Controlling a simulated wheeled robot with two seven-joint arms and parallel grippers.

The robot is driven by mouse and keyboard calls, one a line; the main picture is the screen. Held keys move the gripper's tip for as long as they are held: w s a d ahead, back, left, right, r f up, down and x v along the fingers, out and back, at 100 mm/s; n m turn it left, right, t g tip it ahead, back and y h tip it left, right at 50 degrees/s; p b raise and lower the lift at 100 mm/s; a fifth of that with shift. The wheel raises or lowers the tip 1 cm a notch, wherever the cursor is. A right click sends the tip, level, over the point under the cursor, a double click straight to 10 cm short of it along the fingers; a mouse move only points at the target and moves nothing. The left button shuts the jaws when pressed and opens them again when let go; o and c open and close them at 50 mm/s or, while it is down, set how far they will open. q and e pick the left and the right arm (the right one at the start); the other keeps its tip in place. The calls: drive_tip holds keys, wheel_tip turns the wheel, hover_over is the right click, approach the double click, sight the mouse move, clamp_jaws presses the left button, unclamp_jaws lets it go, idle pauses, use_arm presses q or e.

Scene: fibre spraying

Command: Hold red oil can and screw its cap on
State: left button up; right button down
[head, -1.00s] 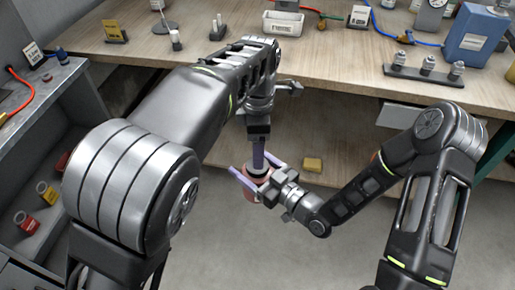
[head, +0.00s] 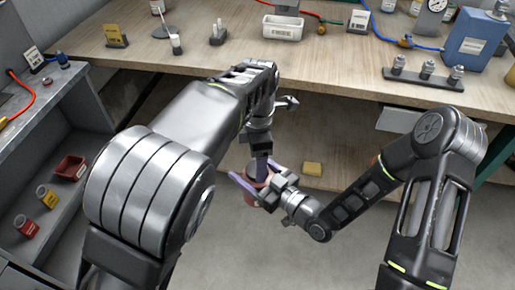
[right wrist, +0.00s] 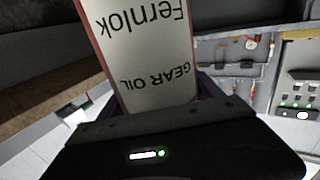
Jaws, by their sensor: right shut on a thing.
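The red oil can (head: 253,196) is held off the floor in front of the bench, in the middle of the head view. My right gripper (head: 257,184) is shut on it, with purple fingers along its sides. In the right wrist view the can (right wrist: 145,50) fills the upper middle, its pale label reading "Fernlok GEAR OIL" upside down. My left gripper (head: 262,172) points down at the can's top, its fingertips at or just over the opening. The cap cannot be made out; the left fingers and the can's top overlap, so I cannot tell what they hold.
The wooden bench (head: 340,75) runs across the back. It carries a white bin (head: 283,29), a blue container (head: 474,38) and a rack of fittings (head: 424,78). A grey shelf unit at left holds small red and yellow cans (head: 47,196).

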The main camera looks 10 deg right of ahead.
use_arm(q)
drive_tip(key=shift+f, duration=1.3)
drive_tip(key=shift+c, duration=0.3)
drive_tip(key=c, duration=1.4)
drive_tip(key=m, duration=0.3)
drive_tip(key=o, duration=1.5)
drive_tip(key=shift+o, duration=0.2)
drive_tip(key=shift+r, duration=2.3)
